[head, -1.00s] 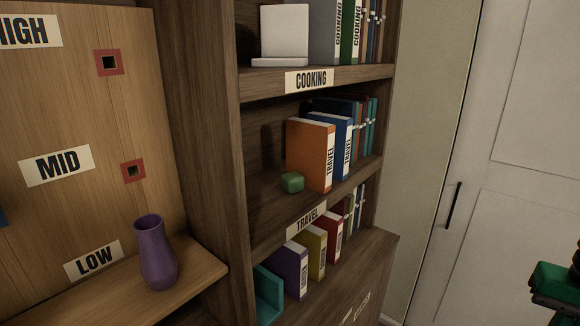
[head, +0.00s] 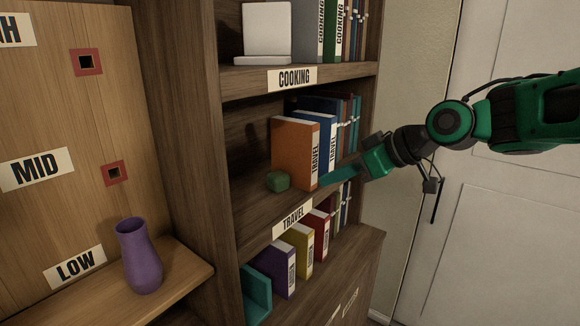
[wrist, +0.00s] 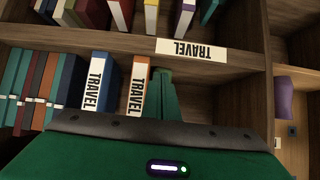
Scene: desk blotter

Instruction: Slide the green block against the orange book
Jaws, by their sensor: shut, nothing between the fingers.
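The small green block (head: 278,181) sits on the middle shelf, just left of the orange book (head: 295,152). I cannot tell whether block and book touch. The orange book stands upright, its TRAVEL spine facing out; it also shows in the wrist view (wrist: 139,92). My gripper (head: 323,183) is shut and empty, reaching in from the right. Its tip is at the shelf's front, near the foot of the orange book's spine. In the wrist view my green fingers (wrist: 168,95) point beside the orange book; the block is hard to tell from the fingertips there.
A blue TRAVEL book (head: 328,140) and thinner books stand right of the orange book. The TRAVEL label (head: 292,217) is on the shelf edge. The shelf left of the block is bare. Coloured books (head: 302,245) stand below. A purple vase (head: 139,256) stands on the ledge at left.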

